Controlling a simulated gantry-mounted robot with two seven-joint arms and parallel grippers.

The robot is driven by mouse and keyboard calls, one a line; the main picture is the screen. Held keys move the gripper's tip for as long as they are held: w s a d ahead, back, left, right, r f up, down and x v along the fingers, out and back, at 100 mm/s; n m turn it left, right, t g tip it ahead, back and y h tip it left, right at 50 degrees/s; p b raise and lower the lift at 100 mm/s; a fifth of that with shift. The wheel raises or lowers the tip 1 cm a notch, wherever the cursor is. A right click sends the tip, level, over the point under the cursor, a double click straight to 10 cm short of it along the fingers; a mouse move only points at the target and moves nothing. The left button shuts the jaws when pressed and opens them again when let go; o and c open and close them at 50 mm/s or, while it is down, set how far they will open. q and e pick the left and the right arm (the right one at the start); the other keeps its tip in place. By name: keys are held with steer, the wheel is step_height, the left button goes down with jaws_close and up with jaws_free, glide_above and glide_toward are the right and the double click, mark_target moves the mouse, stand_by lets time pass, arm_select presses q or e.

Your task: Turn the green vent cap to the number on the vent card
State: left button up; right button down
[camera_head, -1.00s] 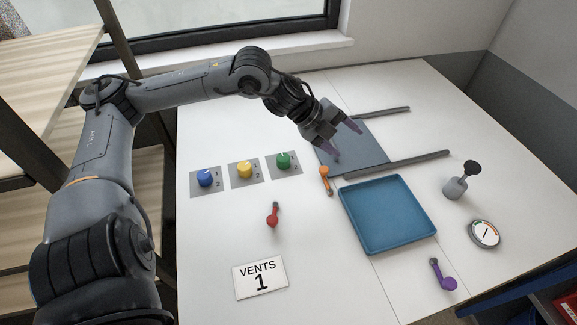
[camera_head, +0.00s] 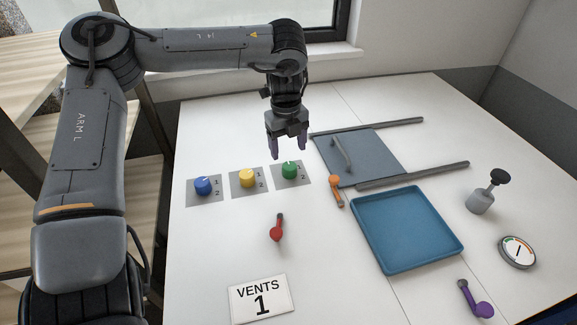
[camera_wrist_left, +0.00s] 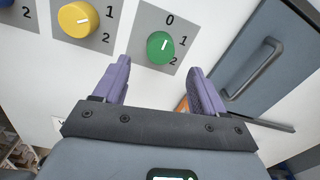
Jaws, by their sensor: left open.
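The green vent cap (camera_head: 289,168) sits on a grey plate at the right end of a row of three. In the left wrist view the green cap (camera_wrist_left: 160,47) has 0, 1 and 2 around its right side; its white mark points up and slightly right, roughly toward the 0. The vent card (camera_head: 261,299) reads "VENTS 1" and lies at the front of the table. My left gripper (camera_head: 288,153) points down, open and empty, just above and behind the green cap. In its wrist view the cap shows beyond and between the two purple fingertips. My right gripper is not seen.
The yellow cap (camera_head: 247,177) and blue cap (camera_head: 203,185) stand left of the green one. A grey panel with handle (camera_head: 370,155), rails, an orange lever (camera_head: 336,190), a red lever (camera_head: 277,229) and a blue tray (camera_head: 407,268) are nearby. White table is clear around the card.

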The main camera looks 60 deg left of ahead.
mark_target(289, 165)
arm_select(q)
step_height(289, 165, down, 7)
steer(key=shift+w+f+b, duration=0.1)
steer(key=shift+f+b, duration=0.05)
steer(key=shift+b, duration=0.15)
steer(key=shift+c, duration=0.2)
steer(key=c, duration=1)
